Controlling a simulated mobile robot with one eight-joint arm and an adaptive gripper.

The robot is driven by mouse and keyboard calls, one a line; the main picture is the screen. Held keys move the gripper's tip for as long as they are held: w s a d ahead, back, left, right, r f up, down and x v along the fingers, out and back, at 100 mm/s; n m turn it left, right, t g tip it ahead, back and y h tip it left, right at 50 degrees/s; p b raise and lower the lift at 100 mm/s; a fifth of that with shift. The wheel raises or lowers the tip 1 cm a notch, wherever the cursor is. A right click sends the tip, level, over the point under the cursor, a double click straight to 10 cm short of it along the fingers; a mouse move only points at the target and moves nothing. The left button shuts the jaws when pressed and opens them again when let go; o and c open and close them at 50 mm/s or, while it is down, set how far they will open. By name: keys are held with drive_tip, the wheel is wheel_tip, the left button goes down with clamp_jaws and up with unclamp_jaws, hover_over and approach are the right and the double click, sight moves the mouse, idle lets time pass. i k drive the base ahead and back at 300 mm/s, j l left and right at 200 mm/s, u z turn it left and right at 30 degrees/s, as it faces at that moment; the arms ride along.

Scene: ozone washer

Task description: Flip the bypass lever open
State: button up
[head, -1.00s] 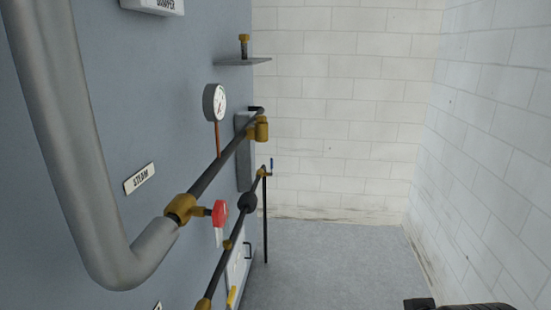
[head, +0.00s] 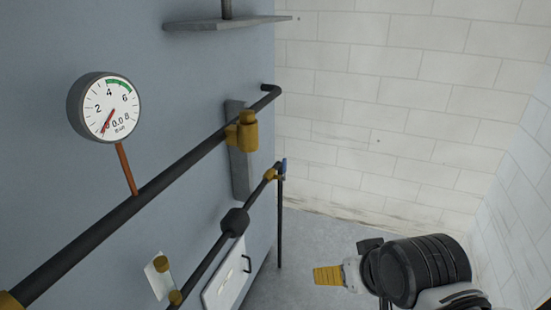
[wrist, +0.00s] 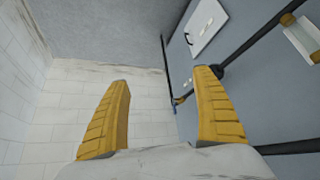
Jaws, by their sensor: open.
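My gripper (head: 328,276) is at the lower right in the head view, with its yellow fingers pointing left toward the blue-grey wall panel. The wrist view shows both fingers of my gripper (wrist: 163,82) spread apart with nothing between them. A small blue lever (head: 284,166) sits on a brass valve (head: 270,175) at the far end of the lower dark pipe. My gripper is apart from it, nearer the camera and to the right. No readable label marks any lever as the bypass, so I cannot tell which one it is.
A pressure gauge (head: 104,107) stands above the upper dark pipe (head: 140,205), which carries a brass fitting (head: 243,130). A grey shelf (head: 225,23) juts out above. A white hatch (head: 224,275) is low on the panel. Open space lies between panel and white block wall (head: 400,130).

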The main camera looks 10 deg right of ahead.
sight(284, 178)
drive_tip(key=i+l, duration=0.1)
drive_tip(key=i, duration=0.35)
drive_tip(key=i+l+u, duration=0.1)
drive_tip(key=i, duration=0.4)
drive_tip(key=i+l, duration=0.15)
drive_tip(key=i, duration=0.3)
drive_tip(key=i+l+u, duration=0.15)
drive_tip(key=i, duration=0.3)
